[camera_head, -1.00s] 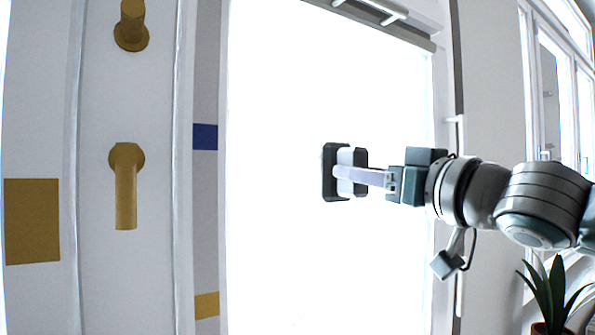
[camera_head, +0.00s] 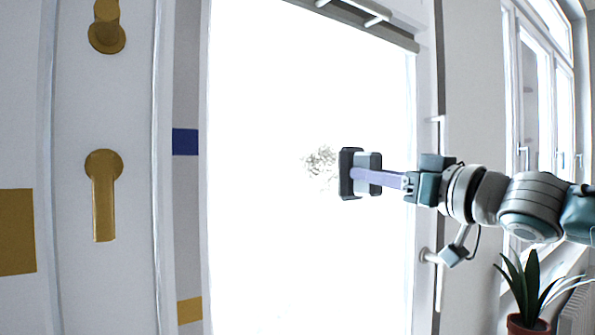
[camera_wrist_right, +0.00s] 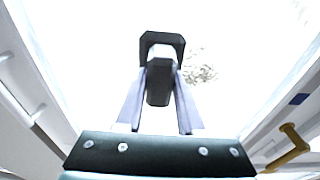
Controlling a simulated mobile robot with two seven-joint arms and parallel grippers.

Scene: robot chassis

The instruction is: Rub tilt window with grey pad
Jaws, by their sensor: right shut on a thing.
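The tilt window (camera_head: 270,230) is a tall, bright, overexposed pane in the middle of the head view. The grey pad (camera_head: 346,172) has a dark face and a lighter grip, and stands upright in front of the pane. My right gripper (camera_head: 366,175) is shut on its grip, with the dark face toward the left. In the right wrist view the pad (camera_wrist_right: 162,38) sits between the two fingers (camera_wrist_right: 160,88). Whether the pad touches the glass cannot be told. My left gripper is not in view.
A faint dark speckled patch (camera_head: 320,161) shows at the pane, left of the pad. A door with a brass handle (camera_head: 103,195) stands at the left. A potted plant (camera_head: 530,295) and another window (camera_head: 545,100) are at the right.

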